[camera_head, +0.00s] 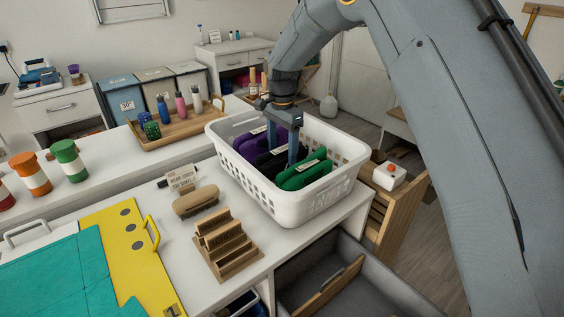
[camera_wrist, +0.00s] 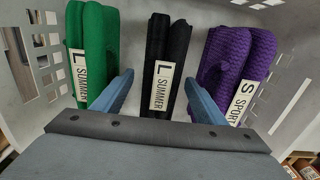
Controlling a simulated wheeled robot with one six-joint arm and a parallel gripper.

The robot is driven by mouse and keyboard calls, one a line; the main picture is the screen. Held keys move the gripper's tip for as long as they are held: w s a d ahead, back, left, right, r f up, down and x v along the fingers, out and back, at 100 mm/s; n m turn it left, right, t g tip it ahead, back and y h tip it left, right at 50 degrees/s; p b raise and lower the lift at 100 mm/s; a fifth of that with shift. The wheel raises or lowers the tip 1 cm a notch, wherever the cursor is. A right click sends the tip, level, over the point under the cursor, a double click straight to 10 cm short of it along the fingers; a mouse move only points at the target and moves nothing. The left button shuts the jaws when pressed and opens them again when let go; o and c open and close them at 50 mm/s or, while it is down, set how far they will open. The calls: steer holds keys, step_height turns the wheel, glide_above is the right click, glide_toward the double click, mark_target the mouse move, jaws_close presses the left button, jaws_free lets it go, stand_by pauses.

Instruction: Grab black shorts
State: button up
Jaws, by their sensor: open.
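The black shorts (camera_wrist: 166,60) are rolled and stand in the middle of a white basket (camera_head: 250,187), with a label reading "L SUMMER". In the head view the black shorts (camera_head: 268,163) are partly hidden by my gripper. Green shorts (camera_head: 305,174) lie on one side of them and purple shorts (camera_head: 252,146) on the other; the wrist view shows the green ones (camera_wrist: 97,45) at left and the purple ones (camera_wrist: 228,60) at right. My gripper (camera_wrist: 162,92) points down into the basket, open, with its fingers on either side of the black roll. Contact cannot be told.
The basket's perforated walls surround the gripper closely. On the counter beside it are a brush (camera_head: 195,201), a wooden rack (camera_head: 226,245) and a small sign (camera_head: 182,178). A wooden tray with bottles (camera_head: 180,125) stands behind. An open drawer (camera_head: 345,280) is below the counter.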

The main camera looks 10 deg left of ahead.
steer(key=shift+w+f+p, duration=0.15)
steer(key=shift+f+p, duration=0.55)
steer(key=shift+f, duration=1.4)
steer(key=c, duration=1.3)
